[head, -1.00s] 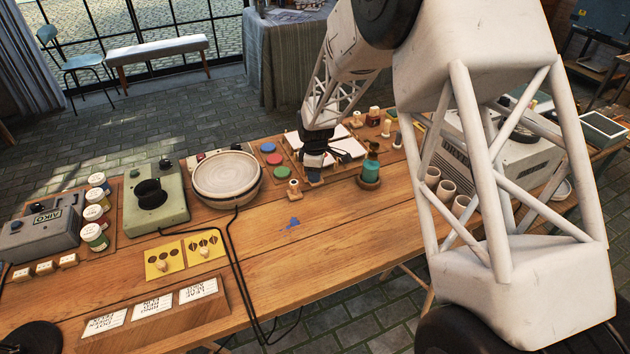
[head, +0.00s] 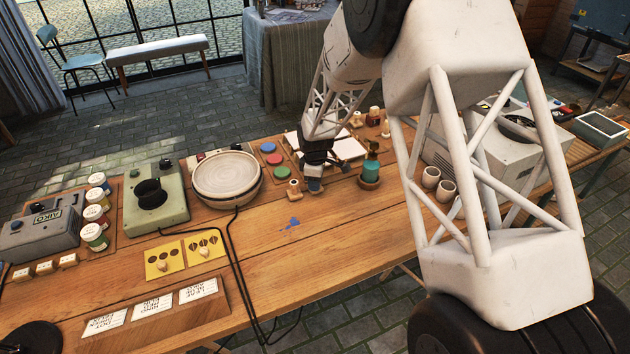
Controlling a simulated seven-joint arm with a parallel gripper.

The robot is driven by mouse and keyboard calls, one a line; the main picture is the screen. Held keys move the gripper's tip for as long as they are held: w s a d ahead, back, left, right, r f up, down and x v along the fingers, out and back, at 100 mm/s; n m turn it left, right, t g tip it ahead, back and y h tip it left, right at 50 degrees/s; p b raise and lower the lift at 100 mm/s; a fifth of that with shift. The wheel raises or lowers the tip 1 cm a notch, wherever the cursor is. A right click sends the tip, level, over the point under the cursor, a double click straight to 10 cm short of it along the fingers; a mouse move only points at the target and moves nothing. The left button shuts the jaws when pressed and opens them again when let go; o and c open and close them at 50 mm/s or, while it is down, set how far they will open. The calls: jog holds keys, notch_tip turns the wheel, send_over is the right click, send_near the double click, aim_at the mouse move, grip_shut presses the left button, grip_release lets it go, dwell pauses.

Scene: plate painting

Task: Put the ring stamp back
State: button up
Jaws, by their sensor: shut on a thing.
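My gripper (head: 314,181) is low over the back middle of the table, just right of a small wooden stand (head: 294,188) with a round top. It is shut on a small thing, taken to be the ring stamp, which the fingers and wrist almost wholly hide. I cannot tell whether that thing touches the table. Several small wooden-handled pieces stand behind and to the right, among them one with a red top (head: 374,116) and a pale one (head: 385,129). I cannot read their stamp shapes.
Red, blue and green pads (head: 275,159) lie to the left, beside the round turntable (head: 226,174).

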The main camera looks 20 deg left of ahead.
jog(key=o, duration=0.8)
jog(key=shift+c, duration=0.2)
jog(key=shift+r, duration=0.1)
notch_tip(320, 180, up, 11)
jog(key=shift+r, duration=0.55)
dwell(0.4)
